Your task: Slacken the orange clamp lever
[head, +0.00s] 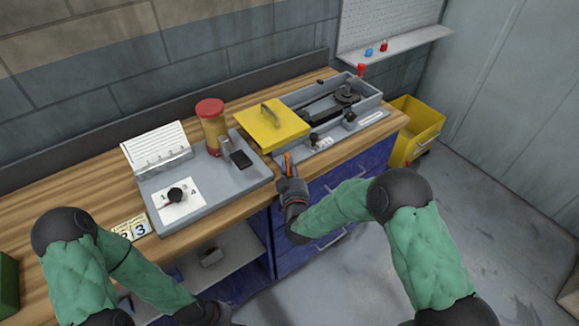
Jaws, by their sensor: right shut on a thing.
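The orange clamp lever (287,158) stands up at the front edge of the bench, just in front of the yellow lid (270,126). My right gripper (289,177) is at the lever from the front and is shut on it. The gripper hides the lever's lower part. My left gripper (207,313) is low at the bottom edge of the view, in front of the bench and far from the lever. Its fingers cannot be made out.
A grey machine box (370,108) with dark parts inside stands right of the lid. A grey tray (222,186) with a red-capped jar (213,125) and a dial card (180,201) lies left. A yellow bin (415,128) stands at the right.

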